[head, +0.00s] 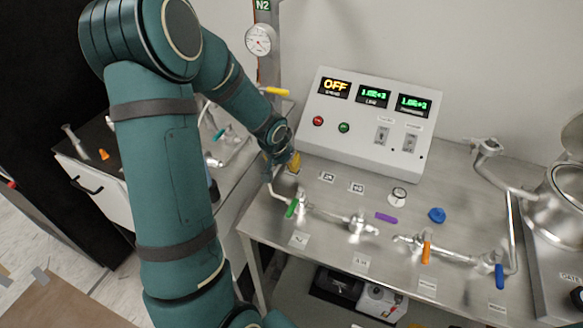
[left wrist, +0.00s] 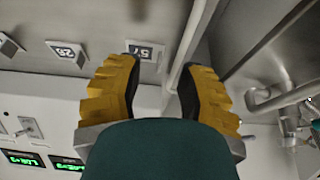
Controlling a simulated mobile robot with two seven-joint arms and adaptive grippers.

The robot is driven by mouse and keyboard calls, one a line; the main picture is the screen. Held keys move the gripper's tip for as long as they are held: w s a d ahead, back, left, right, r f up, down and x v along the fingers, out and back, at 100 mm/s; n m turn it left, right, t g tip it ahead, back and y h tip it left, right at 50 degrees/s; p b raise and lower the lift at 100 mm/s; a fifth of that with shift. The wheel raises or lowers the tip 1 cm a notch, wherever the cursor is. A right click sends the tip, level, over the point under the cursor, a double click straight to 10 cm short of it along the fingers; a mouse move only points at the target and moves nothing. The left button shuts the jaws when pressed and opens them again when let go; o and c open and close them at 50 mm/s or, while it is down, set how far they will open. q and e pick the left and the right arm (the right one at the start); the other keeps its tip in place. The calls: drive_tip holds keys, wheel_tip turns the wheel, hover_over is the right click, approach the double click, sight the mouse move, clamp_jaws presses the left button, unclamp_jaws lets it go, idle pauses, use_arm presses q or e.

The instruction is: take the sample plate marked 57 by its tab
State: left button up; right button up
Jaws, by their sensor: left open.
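The sample plate marked 57 (left wrist: 145,51) is a small pale plate with a dark-framed number, seen upside down at the top of the left wrist view. It lies just beyond the tip of the left-hand yellow finger, with no contact visible. My left gripper (left wrist: 164,72) is open, with nothing between its yellow fingers. In the head view my left gripper (head: 290,163) is low over the bench's back left, near the panel's lower left corner. I cannot read plate numbers in the head view. My right gripper is not in view.
A plate marked 25 (left wrist: 67,51) lies beside plate 57. A pipe (left wrist: 190,45) runs close to the right of plate 57. A green-handled valve (head: 292,207) and other valves stand in front.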

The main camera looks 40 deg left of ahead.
use_arm(q)
drive_tip(key=shift+w+a+f+b, duration=0.15)
drive_tip(key=shift+w+f, duration=0.4)
drive_tip(key=shift+f, duration=0.2)
drive_tip(key=shift+w+a+f+b, duration=0.15)
drive_tip(key=shift+w+f, duration=0.4)
drive_tip(key=shift+f, duration=0.15)
drive_tip(key=shift+c, duration=0.3)
clamp_jaws()
